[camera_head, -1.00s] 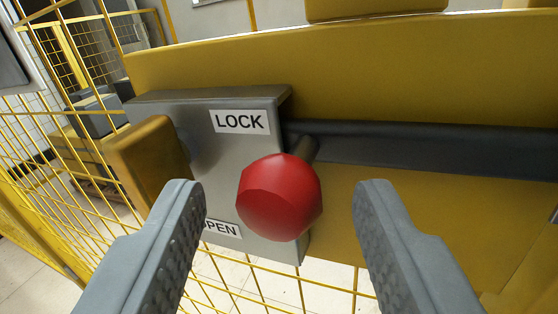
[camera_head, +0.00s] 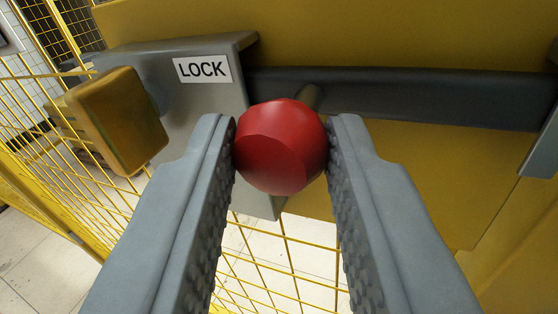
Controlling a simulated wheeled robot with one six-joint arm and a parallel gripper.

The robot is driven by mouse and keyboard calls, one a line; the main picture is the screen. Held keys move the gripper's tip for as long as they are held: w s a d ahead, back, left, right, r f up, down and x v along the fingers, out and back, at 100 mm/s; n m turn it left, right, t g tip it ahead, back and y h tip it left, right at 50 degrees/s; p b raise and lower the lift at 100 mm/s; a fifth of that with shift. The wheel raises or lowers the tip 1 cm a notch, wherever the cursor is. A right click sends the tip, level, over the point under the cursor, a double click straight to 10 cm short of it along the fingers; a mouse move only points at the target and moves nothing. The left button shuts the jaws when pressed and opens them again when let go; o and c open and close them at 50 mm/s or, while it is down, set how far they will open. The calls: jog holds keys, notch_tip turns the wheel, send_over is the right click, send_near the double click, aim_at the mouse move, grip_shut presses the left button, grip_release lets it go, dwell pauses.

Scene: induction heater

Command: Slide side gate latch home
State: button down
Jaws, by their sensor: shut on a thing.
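The latch's red knob (camera_head: 279,147) sits on a short dark stem that joins a dark horizontal bolt bar (camera_head: 420,98). My gripper (camera_head: 281,150) is shut on the knob, one finger on each side of it. The bolt bar runs along a yellow gate panel (camera_head: 400,165) to the right. A grey latch plate (camera_head: 195,105) with a LOCK label (camera_head: 202,69) is left of the knob. The plate's lower part is partly hidden by my left finger, and no OPEN label shows now.
A yellow block (camera_head: 117,120) sticks out at the plate's left. A grey bracket (camera_head: 541,150) stands at the right edge. Yellow wire mesh (camera_head: 60,175) fills the left and lower area, with pale floor behind it.

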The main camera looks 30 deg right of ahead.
aim_at(395, 104)
jog(key=s, duration=0.1)
jog(key=s+d, duration=0.2)
jog(key=shift+s+d, duration=0.25)
jog(key=shift+s, duration=0.1)
jog(key=c, duration=1.6)
grip_release()
jog(key=o, duration=0.5)
jog(key=shift+s+d, duration=0.15)
jog(key=v, duration=1.7)
jog(key=shift+s, duration=0.15)
